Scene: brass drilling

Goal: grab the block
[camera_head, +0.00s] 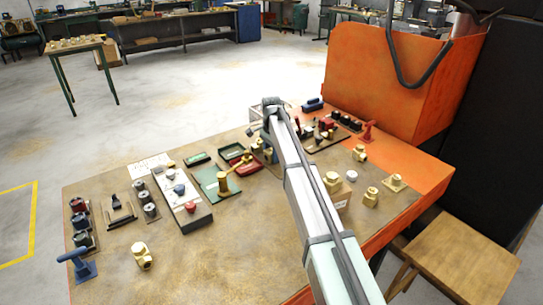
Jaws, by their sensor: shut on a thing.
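My arm reaches in from the lower right, and its end bends down over the middle of the workbench (225,260). My gripper (268,153) is low, close to the bench top, and is small and partly covered by my own wrist. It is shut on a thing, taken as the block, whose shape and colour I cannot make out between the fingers. Several loose brass blocks or fittings stand apart from the gripper, one at the front left (142,256) and others on the right, such as this brass piece (371,197).
A green plate with a brass lever (222,183) and a red tray (246,167) lie just left of my gripper. A long pale fixture (179,196) stands further left. An orange housing (385,75) rises at the back right. The bench's front middle is bare.

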